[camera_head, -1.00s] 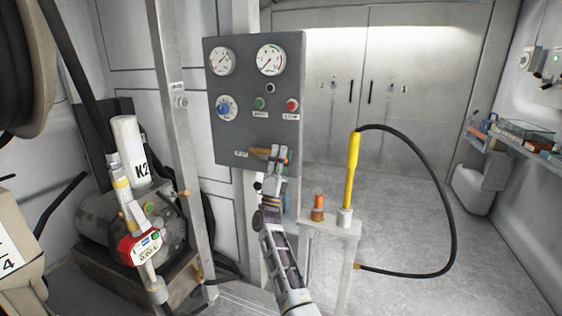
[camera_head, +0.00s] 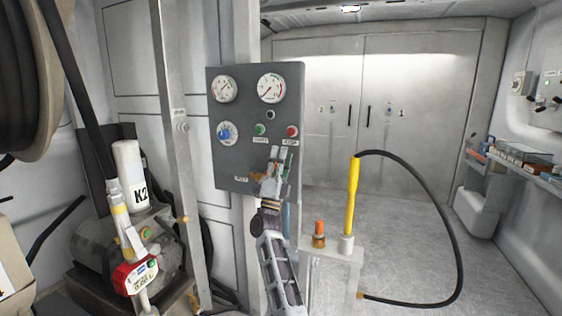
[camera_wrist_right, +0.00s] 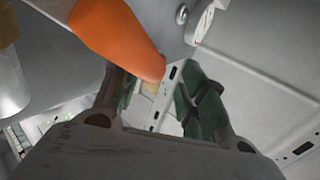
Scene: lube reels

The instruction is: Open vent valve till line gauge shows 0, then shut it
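The grey panel (camera_head: 230,165) carries a left gauge (camera_head: 224,89) and a right gauge (camera_head: 271,88); their captions are too small to read. A brass-coloured valve part (camera_head: 257,177) shows low on the panel, mostly hidden behind my right gripper (camera_head: 281,156). In the right wrist view an orange lever (camera_wrist_right: 112,38) reaches in from the upper left, its rounded tip near the gap between the fingers. The right gripper (camera_wrist_right: 160,92) is open, its green-padded fingers apart; I cannot tell whether one touches the lever. The right gauge's needle points to the lower left. My left gripper is out of view.
The panel also has a blue knob (camera_head: 226,133), a green button (camera_head: 260,129) and a red button (camera_head: 292,131). A yellow grease handle (camera_head: 353,195) with a black hose stands right of the arm. A K2 pump (camera_head: 131,180) stands left. The floor at right is open.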

